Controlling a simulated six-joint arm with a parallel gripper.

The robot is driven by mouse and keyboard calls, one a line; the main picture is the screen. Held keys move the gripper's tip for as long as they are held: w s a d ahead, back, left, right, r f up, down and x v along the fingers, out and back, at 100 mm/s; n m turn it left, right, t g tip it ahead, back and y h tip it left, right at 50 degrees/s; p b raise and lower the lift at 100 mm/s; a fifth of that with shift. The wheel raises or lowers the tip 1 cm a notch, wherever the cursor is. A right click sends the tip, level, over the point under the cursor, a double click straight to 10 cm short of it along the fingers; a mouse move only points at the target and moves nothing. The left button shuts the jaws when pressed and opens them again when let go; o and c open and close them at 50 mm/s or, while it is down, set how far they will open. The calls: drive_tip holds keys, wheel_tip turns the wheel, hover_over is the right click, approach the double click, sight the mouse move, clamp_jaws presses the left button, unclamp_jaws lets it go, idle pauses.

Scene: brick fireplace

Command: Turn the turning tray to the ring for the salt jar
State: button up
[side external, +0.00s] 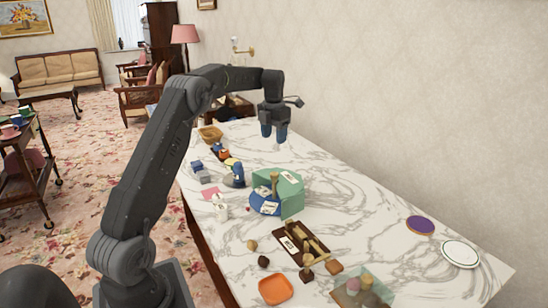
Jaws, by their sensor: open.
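The turning tray looks to be the round blue disc (257,208) in the middle of the marble table, with a wooden post (275,183) standing up from it. A green angled screen (292,199) stands around its back and right side. Small white labels show on the tray and the screen, too small to read. A small white jar (221,211), perhaps the salt jar, stands just left of the tray. I cannot make out which ring is the salt jar's. My gripper (274,139) is open and empty, pointing down above the table's far part, behind the tray and apart from it.
Dark blue and yellow items (235,172) stand left of the tray, near a pink card (211,194). A brown board (300,243) with wooden pieces, an orange dish (275,290) and a greenish tray (362,291) lie in front. A purple disc (420,225) and white plate (460,254) are right.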

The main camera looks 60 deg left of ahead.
sight(274, 174)
wheel_tip(274, 174, down, 14)
drive_tip(key=m, duration=2.1)
drive_tip(key=shift+w, duration=0.1)
drive_tip(key=shift+r, duration=0.1)
clamp_jaws()
